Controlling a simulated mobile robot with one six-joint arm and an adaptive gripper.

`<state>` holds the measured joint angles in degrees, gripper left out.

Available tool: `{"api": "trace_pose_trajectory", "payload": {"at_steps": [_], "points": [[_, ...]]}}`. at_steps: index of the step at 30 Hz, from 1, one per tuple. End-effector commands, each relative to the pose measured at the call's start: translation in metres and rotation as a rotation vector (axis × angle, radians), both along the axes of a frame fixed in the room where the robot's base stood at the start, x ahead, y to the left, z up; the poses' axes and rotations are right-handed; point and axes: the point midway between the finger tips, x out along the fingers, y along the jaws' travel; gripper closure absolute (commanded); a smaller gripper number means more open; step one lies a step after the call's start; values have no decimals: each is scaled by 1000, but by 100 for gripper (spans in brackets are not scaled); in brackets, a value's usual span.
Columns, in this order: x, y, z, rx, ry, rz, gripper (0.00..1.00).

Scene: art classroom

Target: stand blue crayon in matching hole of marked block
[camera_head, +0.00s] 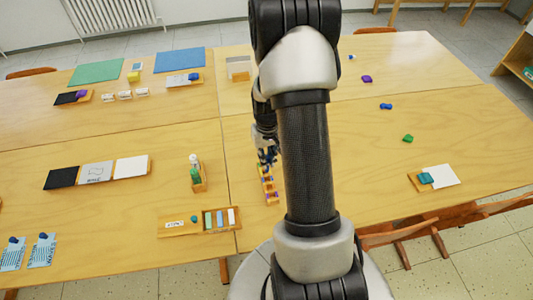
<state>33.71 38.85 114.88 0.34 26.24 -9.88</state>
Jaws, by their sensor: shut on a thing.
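My gripper (266,152) is seen small and partly behind my arm, near the middle of the table. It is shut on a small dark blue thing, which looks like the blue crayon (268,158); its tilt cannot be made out. Right below it in the picture is a narrow row of orange-brown wooden block (269,184) with small coloured spots, some purple. Which hole is marked or blue is too small to tell. Whether the crayon touches the block cannot be told.
A wooden holder with a green item (197,176) stands left of the gripper. A compartment tray (200,221) lies at the front left. Black, grey and white panels (97,171) lie further left. Small blue (386,106) and green (408,138) objects lie right, with free table around them.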

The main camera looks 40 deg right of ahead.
Motion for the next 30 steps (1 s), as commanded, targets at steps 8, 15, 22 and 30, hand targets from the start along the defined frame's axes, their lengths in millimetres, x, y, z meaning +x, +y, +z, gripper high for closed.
{"api": "trace_pose_trajectory", "payload": {"at_steps": [8,15,22,30], "points": [[0,0,-25,1,2,0,100],[0,0,-45,0,0,0,100],[0,0,-52,0,0,0,100],[0,0,-51,0,0,0,100]]}}
